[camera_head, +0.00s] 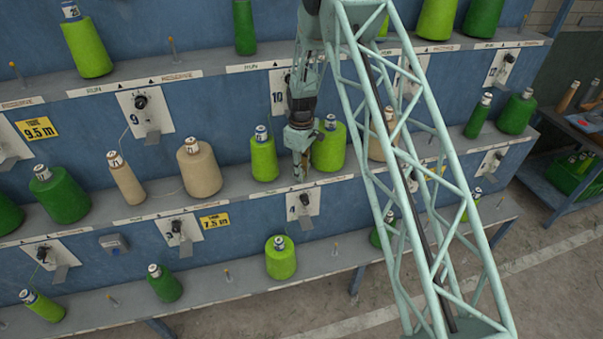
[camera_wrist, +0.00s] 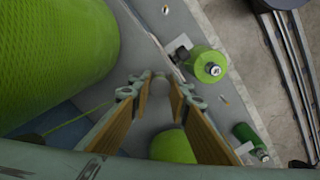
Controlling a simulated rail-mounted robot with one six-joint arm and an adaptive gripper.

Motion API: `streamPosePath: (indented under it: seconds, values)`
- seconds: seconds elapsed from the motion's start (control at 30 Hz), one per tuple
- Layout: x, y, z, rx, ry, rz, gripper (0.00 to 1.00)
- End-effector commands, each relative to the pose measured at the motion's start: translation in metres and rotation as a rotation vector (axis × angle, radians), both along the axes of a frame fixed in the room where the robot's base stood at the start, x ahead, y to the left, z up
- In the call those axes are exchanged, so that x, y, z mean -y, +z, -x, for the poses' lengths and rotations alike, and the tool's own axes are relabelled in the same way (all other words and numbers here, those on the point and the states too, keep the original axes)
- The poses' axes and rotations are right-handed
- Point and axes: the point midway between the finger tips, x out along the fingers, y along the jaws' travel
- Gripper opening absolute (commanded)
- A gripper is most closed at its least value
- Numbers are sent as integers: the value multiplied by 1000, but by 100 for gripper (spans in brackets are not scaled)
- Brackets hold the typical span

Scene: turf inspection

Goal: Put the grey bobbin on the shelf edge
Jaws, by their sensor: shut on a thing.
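My gripper (camera_head: 300,168) hangs just over the front part of the middle shelf, between two light green cones. In the wrist view its two padded fingers (camera_wrist: 160,84) are close together at the tips, with a small grey piece between them that looks like the grey bobbin (camera_wrist: 159,75). Most of it is hidden, and in the camera_head view I cannot make it out clearly. The shelf edge (camera_head: 228,189) with its pale label strip runs along the front, below the gripper. I cannot tell whether the bobbin touches the shelf.
A light green cone (camera_head: 263,158) stands close left of my gripper and a larger one (camera_head: 329,148) close right; it fills the upper left of the wrist view (camera_wrist: 55,45). Tan cones (camera_head: 199,170) stand farther left. Below, another green cone (camera_head: 281,260) stands on the lower shelf.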

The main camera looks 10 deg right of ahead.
Motion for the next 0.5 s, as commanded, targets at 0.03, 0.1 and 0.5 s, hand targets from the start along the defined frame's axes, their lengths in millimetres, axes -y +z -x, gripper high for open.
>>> streamPosePath:
  seconds: [0.03,0.1,0.5]
  values:
    - [0,0,0,0,0,0,10]
    - [0,0,0,0,0,0,10]
    - [0,-3,0,0,0,0,31]
